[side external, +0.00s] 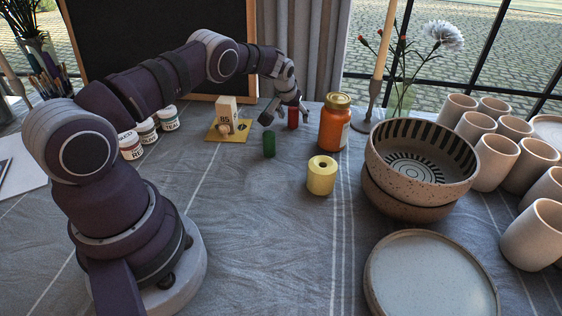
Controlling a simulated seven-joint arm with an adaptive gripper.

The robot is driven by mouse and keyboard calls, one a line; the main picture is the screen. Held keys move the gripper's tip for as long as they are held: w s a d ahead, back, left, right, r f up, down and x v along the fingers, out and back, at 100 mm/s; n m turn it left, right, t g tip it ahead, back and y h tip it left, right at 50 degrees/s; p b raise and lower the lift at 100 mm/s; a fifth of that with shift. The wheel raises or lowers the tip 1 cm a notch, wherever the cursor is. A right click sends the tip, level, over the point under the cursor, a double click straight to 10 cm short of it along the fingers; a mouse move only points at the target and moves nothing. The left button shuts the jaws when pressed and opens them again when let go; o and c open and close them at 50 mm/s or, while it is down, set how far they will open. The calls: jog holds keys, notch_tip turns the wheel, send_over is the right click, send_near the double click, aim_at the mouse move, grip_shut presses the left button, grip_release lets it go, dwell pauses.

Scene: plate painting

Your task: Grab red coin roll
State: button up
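The red coin roll (293,118) stands upright on the cloth-covered table, towards the back and left of the orange jar. My gripper (286,112) is low over the table there, with its fingers spread apart. One finger is left of the red roll and the other is close by its upper right side. I cannot tell whether either finger touches it. A green roll (269,144) stands in front of my gripper, apart from it.
An orange jar (334,128) stands right of the red roll. A yellow roll (321,176), stacked bowls (421,165), a plate (430,280) and several cups (495,160) are further right. A block (227,110) and paint jars (147,131) are left. The front middle cloth is clear.

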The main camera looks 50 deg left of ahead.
grip_shut()
